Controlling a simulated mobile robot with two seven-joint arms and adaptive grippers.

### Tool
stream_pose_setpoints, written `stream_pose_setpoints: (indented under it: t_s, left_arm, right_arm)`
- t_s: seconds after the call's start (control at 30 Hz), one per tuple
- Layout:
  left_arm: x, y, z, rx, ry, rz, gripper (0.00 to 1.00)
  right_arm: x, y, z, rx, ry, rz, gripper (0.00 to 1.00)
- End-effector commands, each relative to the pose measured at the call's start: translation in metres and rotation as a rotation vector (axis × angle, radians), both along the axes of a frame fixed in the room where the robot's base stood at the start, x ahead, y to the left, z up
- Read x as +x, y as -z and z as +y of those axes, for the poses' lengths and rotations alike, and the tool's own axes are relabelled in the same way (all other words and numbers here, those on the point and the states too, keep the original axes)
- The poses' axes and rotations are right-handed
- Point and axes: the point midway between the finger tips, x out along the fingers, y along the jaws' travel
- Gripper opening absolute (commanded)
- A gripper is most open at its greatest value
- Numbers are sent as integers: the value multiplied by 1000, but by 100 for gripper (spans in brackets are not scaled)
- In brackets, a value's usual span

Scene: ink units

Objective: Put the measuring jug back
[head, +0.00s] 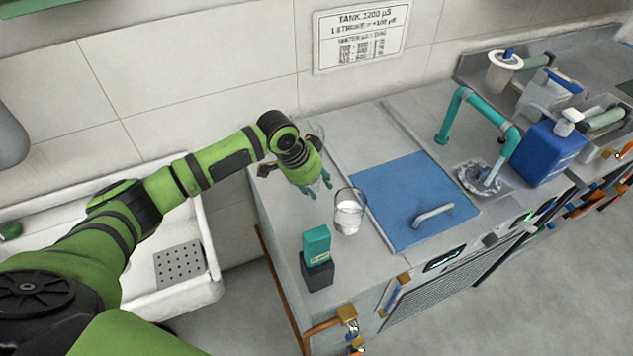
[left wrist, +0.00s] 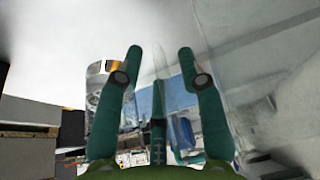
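A clear vessel (head: 349,212), likely the measuring jug, stands upright on the grey counter with pale contents in its lower part. A clear vessel also shows behind the left finger in the left wrist view (left wrist: 104,105). My left gripper (head: 318,187) is over the counter's back left, behind and left of that vessel and apart from it. My right gripper is out of view.
A blue panel (head: 405,190) with a handle lies right of the vessel. A teal-and-dark box (head: 317,246) stands at the front left. A teal pipe (head: 463,100), blue canister (head: 546,152) and drain are farther right. A white sink (head: 205,255) is left.

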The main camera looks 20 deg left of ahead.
Motion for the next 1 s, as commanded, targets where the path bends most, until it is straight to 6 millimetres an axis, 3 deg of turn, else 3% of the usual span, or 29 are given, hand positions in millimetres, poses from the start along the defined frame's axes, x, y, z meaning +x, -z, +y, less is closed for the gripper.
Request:
stream_pose_setpoints:
  t_s: [0.27,0.7,1.0]
  left_arm:
    - [-3,-15,4,-1,-1,-3,39]
    - [-29,-96,25,1,0,-4,39]
    - [-35,-114,29,-1,-1,0,39]
  right_arm:
    - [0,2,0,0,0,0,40]
    - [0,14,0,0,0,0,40]
    - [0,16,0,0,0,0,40]
